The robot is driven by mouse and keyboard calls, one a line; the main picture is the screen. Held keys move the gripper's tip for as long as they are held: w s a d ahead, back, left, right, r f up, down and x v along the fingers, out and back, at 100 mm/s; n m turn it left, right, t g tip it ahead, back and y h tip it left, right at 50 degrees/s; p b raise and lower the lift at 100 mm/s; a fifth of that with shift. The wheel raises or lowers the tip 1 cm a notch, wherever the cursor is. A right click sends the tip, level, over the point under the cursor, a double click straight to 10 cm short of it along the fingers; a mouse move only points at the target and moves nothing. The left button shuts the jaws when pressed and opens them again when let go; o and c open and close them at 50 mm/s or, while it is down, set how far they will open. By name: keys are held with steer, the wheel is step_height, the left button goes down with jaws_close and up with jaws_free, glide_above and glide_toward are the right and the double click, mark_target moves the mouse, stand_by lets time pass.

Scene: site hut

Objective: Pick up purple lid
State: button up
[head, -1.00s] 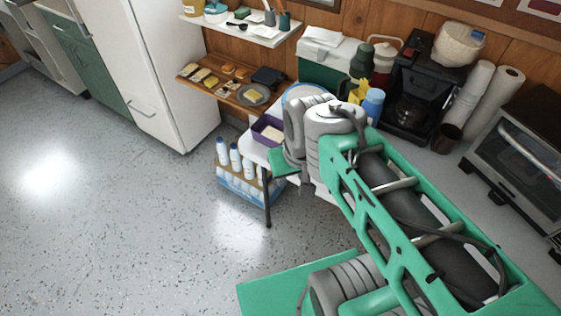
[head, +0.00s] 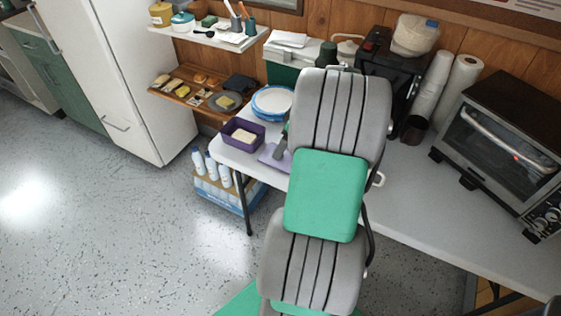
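A flat, light purple lid (head: 271,158) lies at the left part of the white table, partly hidden by my arm. A darker purple open container (head: 242,134) with a pale block inside stands just left of it, near the table's edge. My gripper (head: 281,150) shows only as a small grey piece at the lid, beside my arm. My arm hides the rest, so I cannot tell whether the fingers touch the lid or how far apart they are.
Stacked plates with blue rims (head: 272,102) stand behind the lid. A coffee maker (head: 388,70), paper rolls (head: 459,85) and a toaster oven (head: 500,140) stand along the wall. A box of bottles (head: 222,185) sits under the table (head: 415,205). The table's right front is clear.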

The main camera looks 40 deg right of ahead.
mark_target(284, 154)
steer(key=shift+o, duration=0.9)
steer(key=shift+s+d+f, duration=0.25)
steer(key=shift+d+f, duration=0.75)
steer(key=shift+f, duration=0.1)
steer(key=x, duration=0.6)
steer(key=shift+w+a+f+p, duration=0.1)
steer(key=shift+w+a+p, duration=0.15)
steer(key=shift+w+p, duration=0.1)
steer(key=shift+c, duration=0.2)
steer(key=c, duration=1.1)
